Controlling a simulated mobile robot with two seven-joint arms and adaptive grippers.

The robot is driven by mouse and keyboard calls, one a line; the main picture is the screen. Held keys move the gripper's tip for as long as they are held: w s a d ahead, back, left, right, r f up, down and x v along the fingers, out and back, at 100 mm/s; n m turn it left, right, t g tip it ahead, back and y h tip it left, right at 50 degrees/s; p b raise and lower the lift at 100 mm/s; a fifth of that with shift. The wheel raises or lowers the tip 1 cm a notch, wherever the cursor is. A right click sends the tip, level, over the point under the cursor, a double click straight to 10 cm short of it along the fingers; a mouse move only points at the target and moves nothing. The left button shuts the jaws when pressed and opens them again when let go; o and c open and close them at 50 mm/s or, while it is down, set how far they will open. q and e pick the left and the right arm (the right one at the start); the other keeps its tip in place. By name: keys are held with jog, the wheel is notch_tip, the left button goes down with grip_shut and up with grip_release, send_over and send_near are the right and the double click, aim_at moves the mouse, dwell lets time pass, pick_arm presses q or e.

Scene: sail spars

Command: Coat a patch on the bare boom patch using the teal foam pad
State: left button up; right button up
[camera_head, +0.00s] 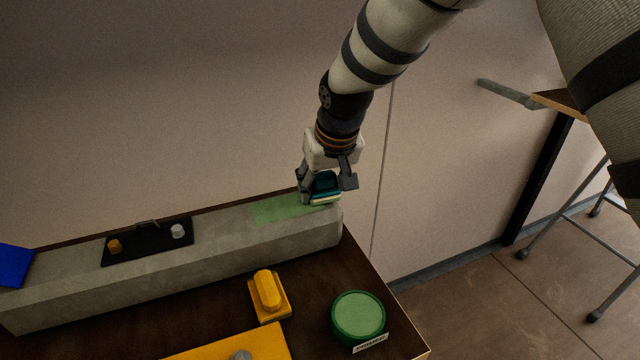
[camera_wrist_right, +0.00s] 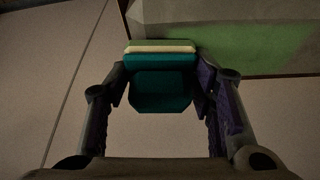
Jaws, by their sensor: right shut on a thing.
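My right gripper (camera_head: 328,187) is shut on the teal foam pad (camera_head: 323,183), which has a pale foam layer on its underside. The pad is at the right end of the grey boom (camera_head: 200,262), over or against its top; I cannot tell if it touches. A green coated patch (camera_head: 285,208) lies on the boom's top, left of the pad. In the right wrist view the teal pad (camera_wrist_right: 160,85) sits between the fingers, and the green patch (camera_wrist_right: 240,50) shows beyond it to the right. My left gripper is not in view.
On the dark table stand a round green tin (camera_head: 358,316) with a label, a yellow block-like pad (camera_head: 269,295) and a yellow board (camera_head: 235,346). A black plate with two knobs (camera_head: 147,242) and a blue piece (camera_head: 14,264) lie along the boom. The table ends just right of the tin.

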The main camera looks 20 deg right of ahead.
aim_at(321, 173)
jog(key=r, duration=0.3)
jog(key=shift+a+r, duration=0.25)
jog(key=shift+r, duration=0.05)
jog(key=shift+d+r, duration=0.1)
jog(key=shift+r, duration=2.2)
